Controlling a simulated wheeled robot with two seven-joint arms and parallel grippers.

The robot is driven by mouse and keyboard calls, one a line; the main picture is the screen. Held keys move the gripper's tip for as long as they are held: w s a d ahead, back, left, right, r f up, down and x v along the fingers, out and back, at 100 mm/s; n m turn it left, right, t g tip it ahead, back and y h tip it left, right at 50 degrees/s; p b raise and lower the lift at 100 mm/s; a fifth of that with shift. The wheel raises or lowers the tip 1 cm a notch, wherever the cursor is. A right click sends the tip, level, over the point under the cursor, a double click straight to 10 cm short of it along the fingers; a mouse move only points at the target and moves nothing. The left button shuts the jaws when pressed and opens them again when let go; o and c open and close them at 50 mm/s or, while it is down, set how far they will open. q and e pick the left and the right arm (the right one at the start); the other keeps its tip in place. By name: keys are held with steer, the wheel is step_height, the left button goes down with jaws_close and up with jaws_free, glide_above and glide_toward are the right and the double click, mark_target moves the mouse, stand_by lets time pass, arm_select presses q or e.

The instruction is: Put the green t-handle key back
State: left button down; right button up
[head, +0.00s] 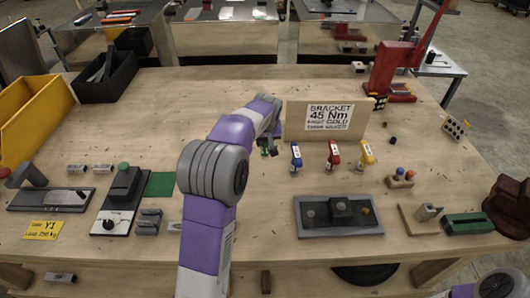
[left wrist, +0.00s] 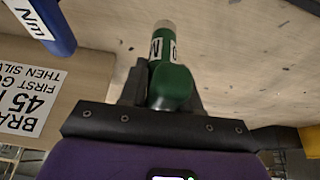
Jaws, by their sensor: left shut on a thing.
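My left gripper (head: 268,146) is shut on the green t-handle key (head: 270,151), left of the row of keys. In the left wrist view the green key (left wrist: 172,82), with a white label, sits between the dark jaws (left wrist: 160,92). Its far end is hidden in the head view. A blue key (head: 295,158), a red key (head: 333,155) and a yellow key (head: 367,153) stand in a row in front of the sign board (head: 296,112). The blue key (left wrist: 42,22) is close by at the upper left of the left wrist view. My right gripper is not in view.
A grey fixture plate (head: 310,228) lies in front of the keys. A red press (head: 395,75) stands at the back right. A green mat (head: 160,184), a black bin (head: 105,80) and a yellow bin (head: 30,120) are at the left. The wood behind my left forearm is bare.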

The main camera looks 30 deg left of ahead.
mark_target(266, 142)
arm_select(q)
step_height(266, 142, down, 4)
steer(key=shift+f+b, duration=0.1)
steer(key=shift+b, duration=0.35)
steer(key=shift+f, duration=0.15)
steer(key=c, duration=0.8)
jaws_free()
steer(key=shift+d+r, duration=0.1)
steer(key=shift+r, duration=0.3)
steer(key=p+v, duration=0.2)
steer(key=v, duration=0.9)
steer(key=shift+s+r, duration=0.15)
steer(key=shift+r, duration=0.05)
